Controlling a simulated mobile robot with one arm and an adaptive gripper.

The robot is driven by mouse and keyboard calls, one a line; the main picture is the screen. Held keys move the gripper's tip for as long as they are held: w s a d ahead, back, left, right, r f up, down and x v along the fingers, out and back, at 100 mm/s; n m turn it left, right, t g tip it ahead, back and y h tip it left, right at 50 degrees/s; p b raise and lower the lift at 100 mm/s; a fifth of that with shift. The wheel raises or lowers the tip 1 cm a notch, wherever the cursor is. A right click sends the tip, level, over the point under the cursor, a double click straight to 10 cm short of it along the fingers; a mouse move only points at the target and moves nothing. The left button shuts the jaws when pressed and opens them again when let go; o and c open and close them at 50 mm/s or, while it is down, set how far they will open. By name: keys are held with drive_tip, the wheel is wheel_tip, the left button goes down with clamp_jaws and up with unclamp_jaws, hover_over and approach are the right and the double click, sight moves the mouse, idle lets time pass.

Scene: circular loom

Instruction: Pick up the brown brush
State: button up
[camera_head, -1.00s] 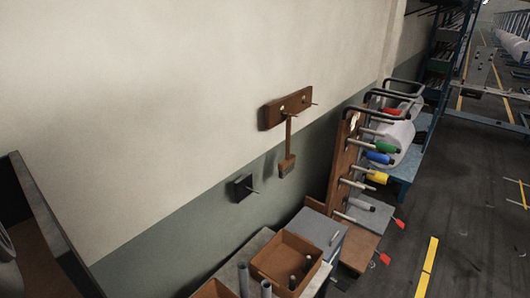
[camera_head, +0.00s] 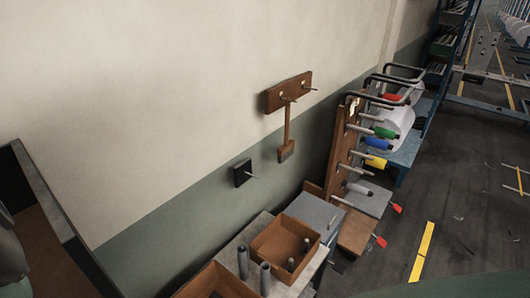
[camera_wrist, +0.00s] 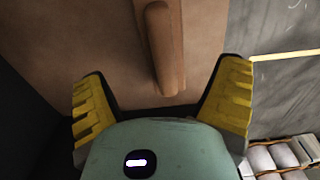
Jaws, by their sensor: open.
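The brown brush (camera_head: 287,132) hangs upright, its long thin handle upward and its block head down, from a brown wooden wall rack (camera_head: 289,93) with pegs in the head view. In the wrist view my gripper (camera_wrist: 165,68) has its two yellow-padded fingers spread wide. A rounded brown bar (camera_wrist: 163,48) lies before a flat brown surface between and beyond the fingers; I cannot tell whether it is part of the brush. Nothing is seen held between the fingers. My gripper does not clearly show in the head view, so its distance from the brush cannot be told.
A dark block with a peg (camera_head: 243,174) is on the wall, lower left of the brush. Below stand brown open boxes (camera_head: 262,238) and grey tubes (camera_head: 243,262). A wooden rack with coloured spools (camera_head: 342,150) stands right. Dark floor lies open at right.

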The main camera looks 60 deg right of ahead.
drive_tip(key=shift+a+r+p, duration=0.2)
drive_tip(key=shift+a+p, duration=0.1)
drive_tip(key=shift+a, duration=0.05)
drive_tip(key=shift+f+p, duration=0.4)
drive_tip(key=shift+p, duration=0.15)
drive_tip(key=shift+d+f+p, duration=0.2)
drive_tip(key=shift+f+p, duration=0.15)
drive_tip(key=shift+f, duration=0.15)
drive_tip(key=shift+d+f+p, duration=0.15)
drive_tip(key=shift+f+p, duration=0.15)
drive_tip(key=shift+f, duration=0.2)
drive_tip(key=shift+s+f, duration=0.2)
drive_tip(key=shift+f, duration=0.55)
drive_tip(key=shift+f+p, duration=0.1)
drive_tip(key=shift+p, duration=1.1)
drive_tip(key=shift+s+f+p, duration=0.1)
drive_tip(key=shift+f+p, duration=0.25)
drive_tip(key=shift+p, duration=0.2)
drive_tip(key=shift+f+p, duration=0.6)
drive_tip(key=shift+f, duration=0.8)
drive_tip(key=shift+o, duration=0.2)
